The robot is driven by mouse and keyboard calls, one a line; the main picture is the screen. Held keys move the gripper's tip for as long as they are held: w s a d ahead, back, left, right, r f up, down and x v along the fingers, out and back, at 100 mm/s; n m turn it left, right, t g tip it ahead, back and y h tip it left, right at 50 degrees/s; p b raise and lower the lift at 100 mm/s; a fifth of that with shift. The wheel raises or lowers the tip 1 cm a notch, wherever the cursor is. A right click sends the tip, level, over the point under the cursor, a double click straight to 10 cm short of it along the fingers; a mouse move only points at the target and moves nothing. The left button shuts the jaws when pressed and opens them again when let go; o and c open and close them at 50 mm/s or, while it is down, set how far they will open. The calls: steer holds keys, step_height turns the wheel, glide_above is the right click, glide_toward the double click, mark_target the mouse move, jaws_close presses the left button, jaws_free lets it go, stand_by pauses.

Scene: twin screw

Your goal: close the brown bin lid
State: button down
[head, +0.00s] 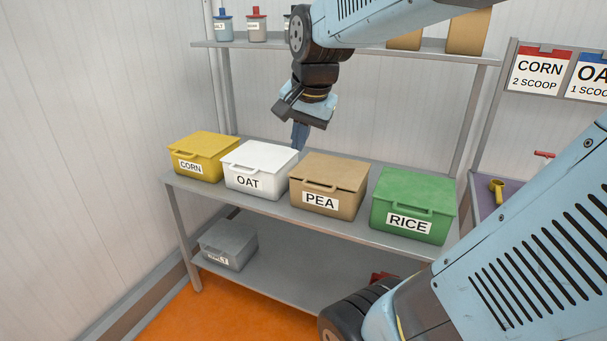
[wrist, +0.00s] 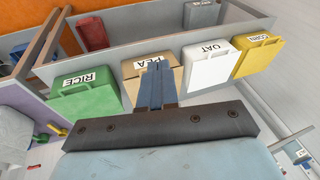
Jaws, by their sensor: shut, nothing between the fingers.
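The brown bin (head: 343,207) labelled PEA stands on the shelf between the white and green bins. Its brown lid (head: 330,170) lies down over the top, with the handle at the front; I cannot tell if it is fully seated. My gripper (head: 299,142) points down behind the bins, above the back edge of the shelf near the gap between the white and brown bins. Its fingers are together and empty. In the wrist view my gripper (wrist: 157,66) covers the middle of the brown bin (wrist: 133,88).
On the same shelf are a yellow CORN bin (head: 196,158), a white OAT bin (head: 260,169) and a green RICE bin (head: 413,205), all lidded. A grey bin (head: 228,245) sits on the lower shelf. An upper shelf (head: 375,52) with bottles and brown containers runs above.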

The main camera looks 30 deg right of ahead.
steer(key=w+d+f+m+g, duration=0.25)
steer(key=w+d+m, duration=0.35)
steer(key=w+m, duration=0.3)
steer(key=m+h, duration=0.1)
steer(key=m, duration=0.9)
glide_toward(316, 189)
steer(key=shift+g, duration=0.45)
steer(key=f, duration=0.2)
steer(key=w+f, duration=0.1)
steer(key=w+d+f, duration=0.1)
steer(key=f, duration=0.1)
steer(key=shift+f, duration=0.3)
steer(key=shift+f, duration=0.1)
steer(key=shift+s+a+f, duration=0.1)
steer(key=shift+f, duration=0.7)
steer(key=shift+s+a+f, duration=0.1)
steer(key=shift+s+f, duration=0.05)
steer(key=shift+f, duration=0.1)
